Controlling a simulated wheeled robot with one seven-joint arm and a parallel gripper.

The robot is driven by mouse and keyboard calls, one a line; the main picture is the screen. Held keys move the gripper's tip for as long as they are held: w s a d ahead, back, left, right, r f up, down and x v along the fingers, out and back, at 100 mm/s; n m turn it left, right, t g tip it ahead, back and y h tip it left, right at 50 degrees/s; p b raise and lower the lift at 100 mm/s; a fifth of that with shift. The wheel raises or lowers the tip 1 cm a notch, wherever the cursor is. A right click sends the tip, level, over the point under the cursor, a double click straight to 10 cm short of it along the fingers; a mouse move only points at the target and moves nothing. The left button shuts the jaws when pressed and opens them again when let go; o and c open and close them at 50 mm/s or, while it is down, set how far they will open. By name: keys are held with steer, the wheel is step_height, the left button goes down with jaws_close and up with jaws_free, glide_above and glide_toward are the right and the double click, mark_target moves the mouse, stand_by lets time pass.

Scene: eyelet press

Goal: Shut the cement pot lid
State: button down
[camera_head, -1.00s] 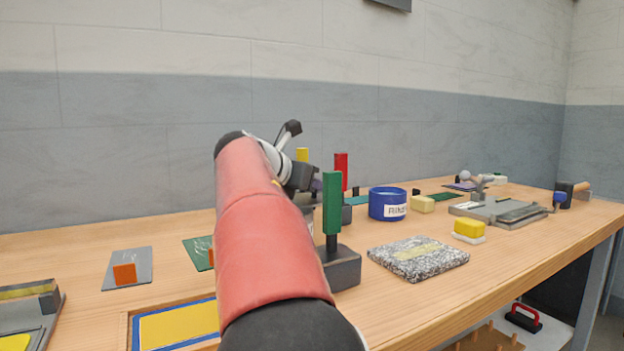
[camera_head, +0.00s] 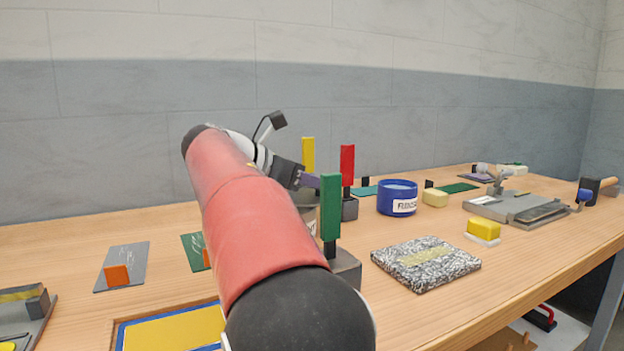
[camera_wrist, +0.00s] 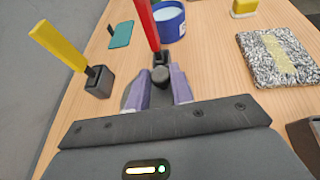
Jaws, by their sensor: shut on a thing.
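My gripper (camera_wrist: 160,92) shows in the wrist view with its purple fingers on both sides of a dark rounded knob (camera_wrist: 162,76). It is shut on this knob, which I take to be on the cement pot lid; a grey edge shows beside the left finger. In the head view my gripper (camera_head: 309,181) is low over a grey pot (camera_head: 308,213), mostly hidden by my arm and a green upright bar (camera_head: 330,207). I cannot tell the lid's angle or how it meets the pot.
Red (camera_head: 347,165) and yellow (camera_head: 308,154) upright bars stand on dark blocks close to my gripper. A blue tub (camera_head: 397,198) and a speckled slab (camera_head: 426,263) are to the right. A yellow-topped block (camera_head: 484,229) lies beyond the slab. Bare wood lies between them.

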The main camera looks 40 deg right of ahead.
steer(key=c, duration=1.3)
jaws_free()
steer(key=shift+o, duration=0.2)
steer(key=shift+v, duration=3.9)
